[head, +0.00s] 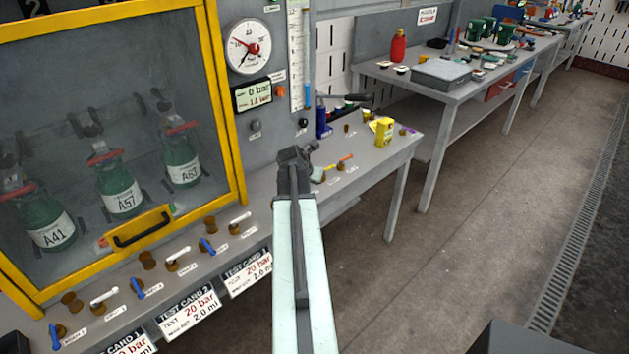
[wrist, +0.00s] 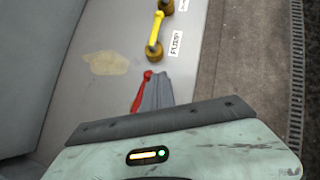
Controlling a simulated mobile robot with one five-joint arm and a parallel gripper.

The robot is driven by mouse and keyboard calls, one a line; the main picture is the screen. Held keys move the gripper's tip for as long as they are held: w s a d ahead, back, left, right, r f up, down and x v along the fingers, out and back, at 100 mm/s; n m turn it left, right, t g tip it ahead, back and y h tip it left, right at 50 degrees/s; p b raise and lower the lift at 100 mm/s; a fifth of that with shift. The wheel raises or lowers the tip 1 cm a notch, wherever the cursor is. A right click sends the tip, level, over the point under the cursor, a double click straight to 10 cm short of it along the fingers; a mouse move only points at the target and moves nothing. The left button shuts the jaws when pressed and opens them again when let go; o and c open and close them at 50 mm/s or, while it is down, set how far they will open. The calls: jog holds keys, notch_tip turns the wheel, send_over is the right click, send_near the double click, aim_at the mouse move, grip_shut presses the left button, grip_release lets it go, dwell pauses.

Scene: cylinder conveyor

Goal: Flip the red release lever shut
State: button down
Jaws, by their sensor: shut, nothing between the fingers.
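In the wrist view the red release lever (wrist: 141,92) lies on the grey bench top, slanting down and left from its upper end. My gripper (wrist: 156,92) is just right of it, with its grey fingers closed together and empty. The fingers look very close to the lever; I cannot tell whether they touch it. The lower end of the lever is partly hidden by my wrist. In the head view my gripper (head: 296,157) is over the bench edge, right of the yellow-framed cabinet, and I cannot make out the red lever clearly there.
A yellow lever (wrist: 156,32) on brass fittings, labelled PUMP, is above the red lever in the wrist view. The yellow cabinet frame (head: 226,95) stands left in the head view. The floor (head: 480,230) at right is clear.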

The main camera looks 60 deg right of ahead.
jog(key=shift+w+a, duration=0.1)
jog(key=shift+w, duration=0.05)
dwell(0.7)
jog(key=shift+s+a+r, duration=0.1)
jog(key=shift+s+a, duration=0.1)
jog(key=shift+s, duration=0.1)
jog(key=s, duration=0.1)
jog(key=s+a+r+p, duration=0.2)
jog(key=shift+s, duration=0.4)
jog(key=s+a+r+p, duration=0.2)
jog(key=s+r+p, duration=0.2)
jog(key=r+p, duration=0.2)
jog(key=shift+s+r+p, duration=0.15)
jog(key=shift+s+p, duration=0.15)
jog(key=shift+s, duration=0.05)
